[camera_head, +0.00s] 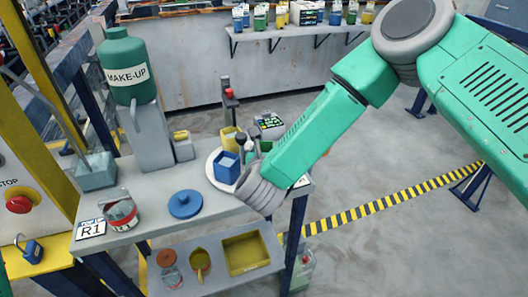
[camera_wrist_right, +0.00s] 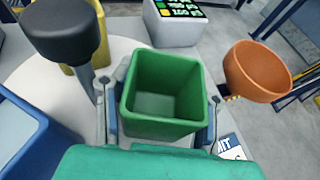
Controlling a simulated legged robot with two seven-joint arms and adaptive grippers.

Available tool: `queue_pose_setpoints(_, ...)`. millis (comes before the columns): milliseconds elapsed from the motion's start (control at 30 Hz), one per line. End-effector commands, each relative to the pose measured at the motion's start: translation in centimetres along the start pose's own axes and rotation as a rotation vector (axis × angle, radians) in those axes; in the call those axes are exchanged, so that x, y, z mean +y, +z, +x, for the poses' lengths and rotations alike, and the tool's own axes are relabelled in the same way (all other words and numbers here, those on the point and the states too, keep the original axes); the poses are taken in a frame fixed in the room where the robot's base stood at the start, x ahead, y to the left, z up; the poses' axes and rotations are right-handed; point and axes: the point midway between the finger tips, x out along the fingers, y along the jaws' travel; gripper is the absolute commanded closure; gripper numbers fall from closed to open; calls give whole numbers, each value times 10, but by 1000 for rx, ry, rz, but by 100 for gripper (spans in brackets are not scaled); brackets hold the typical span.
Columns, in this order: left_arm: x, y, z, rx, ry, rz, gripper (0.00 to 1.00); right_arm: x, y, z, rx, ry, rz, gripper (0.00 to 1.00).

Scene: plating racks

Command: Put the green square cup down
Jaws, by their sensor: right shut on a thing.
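The green square cup (camera_wrist_right: 163,105) is upright and empty between the two fingers of my right gripper (camera_wrist_right: 160,112), which is shut on it. In the head view my right gripper (camera_head: 252,163) is at the right side of the round white tray (camera_head: 213,179), and it and the arm mostly hide the cup. The cup appears over or on the tray; I cannot tell whether its base touches. A blue square cup (camera_head: 228,168) stands on the tray to the left, and a yellow cup (camera_head: 229,138) stands behind. My left gripper is not in view.
A dark-topped post (camera_wrist_right: 65,35) stands close to the left finger. An orange bowl (camera_wrist_right: 257,72) is right of the cup. A keypad device (camera_head: 270,125) is behind. A blue lid (camera_head: 185,204) and a metal can (camera_head: 121,213) sit on the grey bench (camera_head: 150,232).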

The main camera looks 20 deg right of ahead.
Motion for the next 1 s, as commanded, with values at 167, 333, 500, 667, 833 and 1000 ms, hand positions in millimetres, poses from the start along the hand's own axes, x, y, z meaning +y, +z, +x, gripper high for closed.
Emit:
queue_pose_setpoints(167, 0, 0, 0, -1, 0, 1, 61, -3, -2, -1, 3, -8, -4, 39)
queue_pose_setpoints(333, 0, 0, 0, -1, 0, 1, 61, -2, -1, -2, 2, -9, -4, 39)
queue_pose_setpoints(500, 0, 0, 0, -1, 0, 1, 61, 0, -1, -10, 2, -9, -5, 39)
queue_pose_setpoints(667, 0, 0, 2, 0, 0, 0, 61, -1, -1, -38, 2, -5, -4, 39)
queue_pose_setpoints(833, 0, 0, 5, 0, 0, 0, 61, -1, -1, -74, 3, -5, -4, 39)
queue_pose_setpoints(1000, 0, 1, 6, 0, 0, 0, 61, -1, -1, -104, 2, -6, -3, 39)
